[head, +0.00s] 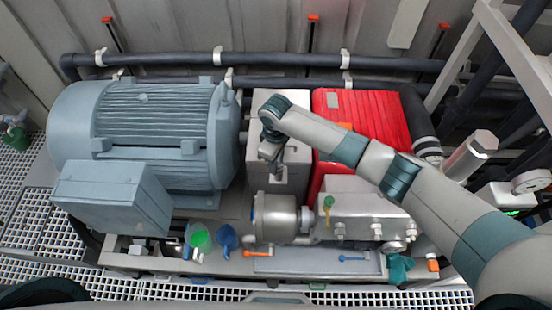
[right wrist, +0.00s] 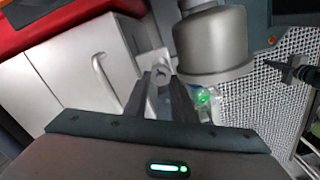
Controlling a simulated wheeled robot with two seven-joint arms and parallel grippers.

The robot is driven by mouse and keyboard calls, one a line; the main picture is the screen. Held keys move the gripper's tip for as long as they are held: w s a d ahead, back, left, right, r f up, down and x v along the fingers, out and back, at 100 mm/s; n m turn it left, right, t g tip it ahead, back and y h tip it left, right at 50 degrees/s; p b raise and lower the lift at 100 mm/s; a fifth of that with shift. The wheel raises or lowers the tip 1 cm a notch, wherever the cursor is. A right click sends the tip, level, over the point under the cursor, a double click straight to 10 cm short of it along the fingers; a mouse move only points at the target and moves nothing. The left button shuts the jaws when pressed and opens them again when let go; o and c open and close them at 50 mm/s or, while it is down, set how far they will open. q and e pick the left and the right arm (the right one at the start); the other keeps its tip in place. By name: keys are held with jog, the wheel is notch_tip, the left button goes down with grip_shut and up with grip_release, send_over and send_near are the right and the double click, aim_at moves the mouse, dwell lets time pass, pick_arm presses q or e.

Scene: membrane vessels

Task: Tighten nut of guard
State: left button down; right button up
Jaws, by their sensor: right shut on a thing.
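The guard (head: 293,180) is a light grey box between the blue-grey motor and the red cover. In the right wrist view the guard (right wrist: 75,75) shows pale panels and a curved handle. My right gripper (head: 270,160) reaches down over the guard's front, its fingers partly hidden by the wrist in the head view. In the right wrist view my right gripper (right wrist: 160,82) is shut on a small grey piece with a rounded notch (right wrist: 161,72), which appears to be the nut. The nut cannot be made out in the head view. My left gripper is out of view.
The large motor (head: 150,120) stands left and the red cover (head: 355,105) right. A steel cylindrical housing (head: 275,215) sits just in front of the guard. Dark pipes run along the back wall.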

jog(key=shift+m, duration=0.5)
jog(key=o, duration=1.1)
jog(key=shift+c, duration=0.2)
jog(key=shift+r, duration=0.15)
notch_tip(320, 180, up, 17)
jog(key=b, duration=0.4)
